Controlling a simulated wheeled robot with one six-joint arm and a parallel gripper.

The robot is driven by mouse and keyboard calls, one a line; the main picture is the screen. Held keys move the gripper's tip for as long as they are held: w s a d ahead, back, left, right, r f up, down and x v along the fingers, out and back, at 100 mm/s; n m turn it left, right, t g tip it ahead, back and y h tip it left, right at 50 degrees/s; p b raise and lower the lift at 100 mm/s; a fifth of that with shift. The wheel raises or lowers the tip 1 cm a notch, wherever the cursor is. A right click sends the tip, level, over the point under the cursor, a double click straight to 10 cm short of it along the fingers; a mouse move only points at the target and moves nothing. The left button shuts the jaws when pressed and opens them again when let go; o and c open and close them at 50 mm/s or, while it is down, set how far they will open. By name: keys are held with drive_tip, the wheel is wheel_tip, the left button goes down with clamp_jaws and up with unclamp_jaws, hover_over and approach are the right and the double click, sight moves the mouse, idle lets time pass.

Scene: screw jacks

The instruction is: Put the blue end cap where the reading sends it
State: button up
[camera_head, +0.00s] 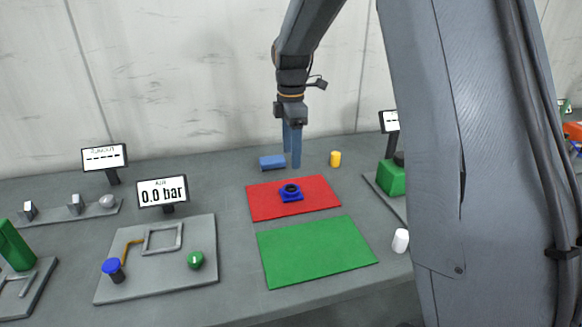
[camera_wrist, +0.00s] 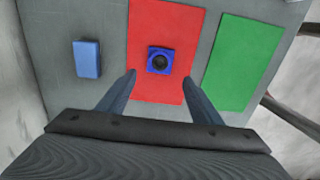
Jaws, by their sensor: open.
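The blue end cap (camera_head: 290,192), a square blue base with a dark round opening, lies on the red mat (camera_head: 322,207). In the wrist view the end cap (camera_wrist: 160,60) sits on the red mat (camera_wrist: 165,18), ahead of my fingertips and between their lines. My gripper (camera_head: 292,166) is open and empty above the far side of the red mat; its two fingers (camera_wrist: 161,78) also show in the wrist view. The green mat (camera_head: 316,251) lies in front of the red one and is bare. A display (camera_head: 162,191) on the left reads 0.0 bar.
A blue block (camera_head: 272,162) and a yellow cylinder (camera_head: 335,158) stand behind the red mat. A grey plate (camera_head: 140,277) with a blue knob (camera_head: 112,266) and a green button (camera_head: 196,260) lies left. A white cylinder (camera_head: 400,240) stands right. Other displays (camera_head: 104,157) show dashes.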

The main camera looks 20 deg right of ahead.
drive_tip(key=s+f+m, duration=0.2)
drive_tip(key=s+m, duration=0.4)
drive_tip(key=s, duration=0.2)
drive_tip(key=s+f+m, duration=0.3)
drive_tip(key=s+m, duration=0.3)
drive_tip(key=s, duration=0.3)
drive_tip(key=s+f+m+t, duration=0.1)
drive_tip(key=s+f+m, duration=0.1)
drive_tip(key=s+m, duration=0.4)
drive_tip(key=shift+s+f, duration=0.15)
drive_tip(key=shift+s, duration=1.4)
